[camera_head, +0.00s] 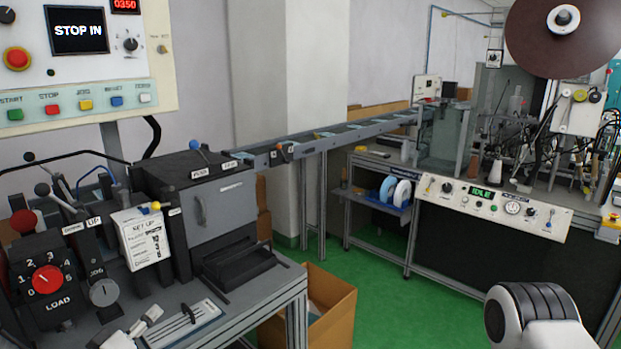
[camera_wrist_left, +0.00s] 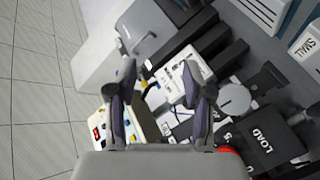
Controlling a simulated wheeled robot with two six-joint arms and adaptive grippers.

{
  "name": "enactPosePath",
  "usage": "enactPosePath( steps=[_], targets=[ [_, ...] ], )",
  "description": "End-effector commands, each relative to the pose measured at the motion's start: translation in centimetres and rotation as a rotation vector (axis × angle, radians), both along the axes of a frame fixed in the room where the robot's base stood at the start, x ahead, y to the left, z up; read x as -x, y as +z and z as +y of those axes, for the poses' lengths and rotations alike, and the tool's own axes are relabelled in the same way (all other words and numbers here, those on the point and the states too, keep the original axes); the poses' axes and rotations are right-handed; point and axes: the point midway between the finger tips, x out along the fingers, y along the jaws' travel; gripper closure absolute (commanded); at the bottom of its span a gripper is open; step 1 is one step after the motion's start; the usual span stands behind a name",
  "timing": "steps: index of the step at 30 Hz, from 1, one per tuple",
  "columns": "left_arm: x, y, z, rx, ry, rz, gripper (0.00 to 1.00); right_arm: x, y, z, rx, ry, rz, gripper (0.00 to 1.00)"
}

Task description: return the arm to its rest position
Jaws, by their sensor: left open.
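My left gripper (camera_head: 147,319) shows small at the bottom left in the head view, low at the front of the machine bench, beside a flat tray with a slot. In the left wrist view my left gripper (camera_wrist_left: 160,85) has its two dark fingers spread wide apart. Nothing is held between them. Beyond the fingers are the set-up card (camera_wrist_left: 184,84) and the levers. A white and black rounded part of my right arm shows at the bottom right of the head view; the right gripper is out of view.
The bench carries a LOAD knob (camera_head: 46,279), levers, a grey lidded box (camera_head: 205,205) and a slotted tray (camera_head: 187,324). A button panel (camera_head: 75,95) stands above it. A cardboard box (camera_head: 331,305) is on the floor. Green floor (camera_head: 385,310) lies open between the benches.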

Motion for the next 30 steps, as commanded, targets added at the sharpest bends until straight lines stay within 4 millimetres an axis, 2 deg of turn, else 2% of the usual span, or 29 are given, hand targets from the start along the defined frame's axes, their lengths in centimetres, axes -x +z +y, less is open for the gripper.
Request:
enactPosePath(
  steps=[1, 5, 8, 9, 11, 12, 14, 15, 18, 21, 24, 30],
  targets=[
    [0.6, -1.9, -1.4, -0.015, -0.027, 0.053, 0.49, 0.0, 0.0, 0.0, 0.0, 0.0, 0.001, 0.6],
    [2.9, -7.4, -5.1, -0.066, -0.092, 0.215, 0.49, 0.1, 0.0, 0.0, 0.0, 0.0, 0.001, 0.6],
    [6.5, -13.1, -8.4, -0.131, -0.16, 0.395, 0.49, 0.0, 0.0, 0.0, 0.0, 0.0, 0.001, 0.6],
    [8.7, -15.6, -9.8, -0.168, -0.194, 0.483, 0.49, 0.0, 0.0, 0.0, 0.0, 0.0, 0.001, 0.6],
    [12.6, -19.2, -11.7, -0.228, -0.245, 0.623, 0.49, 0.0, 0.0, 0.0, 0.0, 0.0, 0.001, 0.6],
    [15.4, -21.3, -12.7, -0.272, -0.282, 0.716, 0.49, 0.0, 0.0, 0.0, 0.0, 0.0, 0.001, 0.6],
    [20.0, -24.0, -13.8, -0.345, -0.339, 0.86, 0.49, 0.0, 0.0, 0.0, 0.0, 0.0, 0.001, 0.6],
    [23.1, -25.2, -14.2, -0.394, -0.374, 0.953, 0.49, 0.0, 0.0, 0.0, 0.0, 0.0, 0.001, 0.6],
    [29.7, -26.6, -14.1, -0.513, -0.449, 1.156, 0.49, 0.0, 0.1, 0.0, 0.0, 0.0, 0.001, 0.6],
    [33.5, -26.1, -12.7, -0.579, -0.474, 1.3, 0.49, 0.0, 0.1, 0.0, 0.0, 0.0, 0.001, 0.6],
    [34.4, -26.2, -12.4, -0.616, -0.52, 1.338, 0.49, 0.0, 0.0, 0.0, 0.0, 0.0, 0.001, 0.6],
    [34.2, -26.2, -12.4, -0.62, -0.524, 1.33, 0.49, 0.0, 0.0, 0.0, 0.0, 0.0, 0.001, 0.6]
  ],
)
